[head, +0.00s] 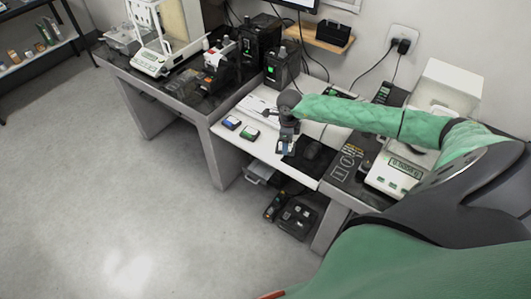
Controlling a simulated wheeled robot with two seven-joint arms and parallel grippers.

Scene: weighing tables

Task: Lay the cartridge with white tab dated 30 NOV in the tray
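Two small cartridges lie on the white table (228,137): one with a blue face (231,122) and one with a dark greenish face (249,132). Their tabs and dates are too small to read. My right gripper (286,149) points down over the white table, to the right of both cartridges and apart from them. A small bluish patch shows at its fingertips; I cannot tell whether it is a held cartridge or part of the gripper. I cannot make out for certain which thing is the tray. My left gripper is out of view.
A dark mat with a mouse (312,150) lies right of my gripper. A balance (397,173) stands at the right, another (152,62) at the left. Black units (281,70) stand behind. A black container (298,217) sits on the floor. The left floor is clear.

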